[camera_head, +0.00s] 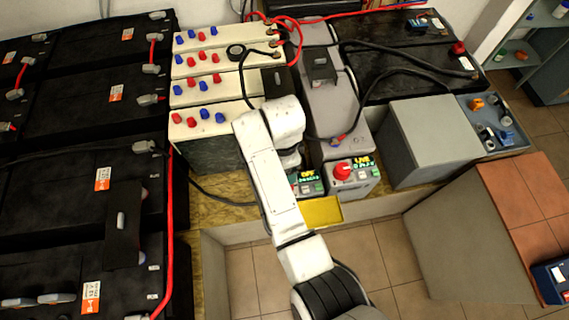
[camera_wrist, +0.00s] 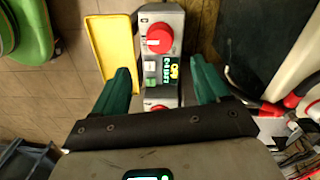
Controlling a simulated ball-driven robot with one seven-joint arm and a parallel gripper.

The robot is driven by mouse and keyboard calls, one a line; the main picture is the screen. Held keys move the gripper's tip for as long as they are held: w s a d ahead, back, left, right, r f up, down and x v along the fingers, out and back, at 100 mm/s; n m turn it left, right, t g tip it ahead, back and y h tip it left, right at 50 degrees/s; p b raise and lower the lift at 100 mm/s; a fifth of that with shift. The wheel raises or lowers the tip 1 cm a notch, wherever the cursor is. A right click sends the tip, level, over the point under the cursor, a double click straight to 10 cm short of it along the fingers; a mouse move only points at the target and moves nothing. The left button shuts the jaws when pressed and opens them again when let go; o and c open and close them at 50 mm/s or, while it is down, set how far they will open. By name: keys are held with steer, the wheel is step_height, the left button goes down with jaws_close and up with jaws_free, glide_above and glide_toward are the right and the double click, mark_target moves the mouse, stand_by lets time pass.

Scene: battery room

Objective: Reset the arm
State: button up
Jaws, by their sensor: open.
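My arm reaches up from the bottom of the head view, with my wrist (camera_head: 290,155) bent down over a grey control box with a green OFF display (camera_head: 307,176). The fingers are hidden there. In the wrist view my gripper (camera_wrist: 160,68) has its two green fingers spread apart, with nothing held between them. A grey box (camera_wrist: 158,18) with a red knob (camera_wrist: 158,38) and a lit green display (camera_wrist: 161,72) shows between and beyond the fingers. I cannot tell whether the fingers touch it.
A second control box reading LIVE (camera_head: 362,161) has a red knob (camera_head: 342,170). A yellow tray (camera_head: 321,212) lies just in front. Black batteries (camera_head: 85,190) fill the left, and a cream battery bank (camera_head: 205,98) stands behind. Cables cross the bench. A grey case (camera_head: 435,140) stands right.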

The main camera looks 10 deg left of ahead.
steer(key=shift+d, duration=0.1)
steer(key=s+d+f+n+t, duration=0.1)
steer(key=s+d+n, duration=0.25)
steer(key=d, duration=0.85)
steer(key=s+d+f+n, duration=0.15)
steer(key=s+d, duration=0.35)
steer(key=d, duration=0.6)
steer(key=s+d+r+n, duration=0.3)
steer(key=s+d, duration=0.1)
steer(key=s, duration=0.5)
steer(key=s+d+r+n, duration=0.3)
steer(key=s+n, duration=0.1)
steer(key=s, duration=0.5)
steer(key=shift+d, duration=0.35)
steer(key=shift+s+f, duration=0.1)
